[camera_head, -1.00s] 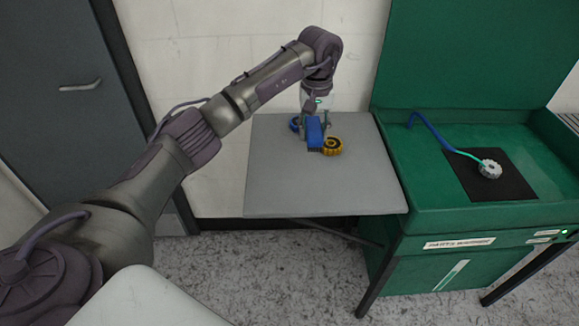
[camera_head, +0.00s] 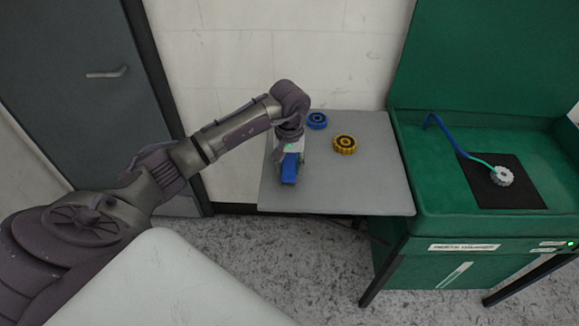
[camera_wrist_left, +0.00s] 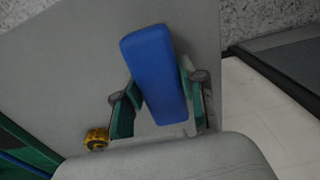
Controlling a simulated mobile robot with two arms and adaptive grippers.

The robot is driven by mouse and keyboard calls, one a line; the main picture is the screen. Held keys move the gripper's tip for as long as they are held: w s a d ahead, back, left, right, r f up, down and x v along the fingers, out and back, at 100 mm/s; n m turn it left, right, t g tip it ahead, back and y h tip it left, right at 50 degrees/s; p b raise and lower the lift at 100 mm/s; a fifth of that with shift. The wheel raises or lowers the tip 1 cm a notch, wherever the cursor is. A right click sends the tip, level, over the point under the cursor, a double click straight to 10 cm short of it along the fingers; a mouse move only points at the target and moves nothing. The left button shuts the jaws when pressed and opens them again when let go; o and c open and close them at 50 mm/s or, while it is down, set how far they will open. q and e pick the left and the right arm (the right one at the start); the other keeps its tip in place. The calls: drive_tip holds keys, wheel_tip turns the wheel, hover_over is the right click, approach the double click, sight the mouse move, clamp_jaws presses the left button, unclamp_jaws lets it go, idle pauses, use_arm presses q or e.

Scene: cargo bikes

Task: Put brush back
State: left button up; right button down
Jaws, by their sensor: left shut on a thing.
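A blue block-shaped brush (camera_head: 290,168) is at the left part of the grey side table (camera_head: 340,198). My left gripper (camera_head: 290,150) points down over the table and is shut on the brush. In the left wrist view the brush's smooth blue back (camera_wrist_left: 155,75) lies between the two green-padded fingers of the left gripper (camera_wrist_left: 160,100). Whether the brush touches the table top or is slightly above it, I cannot tell. My right gripper is not in view.
A blue gear (camera_head: 317,120) and a yellow gear (camera_head: 344,144) lie on the table. The green parts washer (camera_head: 440,215) with raised lid stands at right, with a grey gear (camera_head: 502,176) on its black mat and a blue-green hose. A dark door (camera_head: 75,110) is at left.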

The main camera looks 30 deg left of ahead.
sight(289, 162)
use_arm(q)
wheel_tip(289, 162, down, 2)
drive_tip(key=shift+p, duration=0.3)
drive_tip(key=shift+f, duration=0.2)
drive_tip(key=o, duration=1)
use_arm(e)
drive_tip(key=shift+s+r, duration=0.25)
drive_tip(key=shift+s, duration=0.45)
use_arm(q)
drive_tip(key=shift+r, duration=0.2)
drive_tip(key=shift+w+r+b, duration=0.1)
drive_tip(key=shift+r+b, duration=0.2)
wheel_tip(289, 162, up, 11)
drive_tip(key=b, duration=0.3)
drive_tip(key=shift+r, duration=0.15)
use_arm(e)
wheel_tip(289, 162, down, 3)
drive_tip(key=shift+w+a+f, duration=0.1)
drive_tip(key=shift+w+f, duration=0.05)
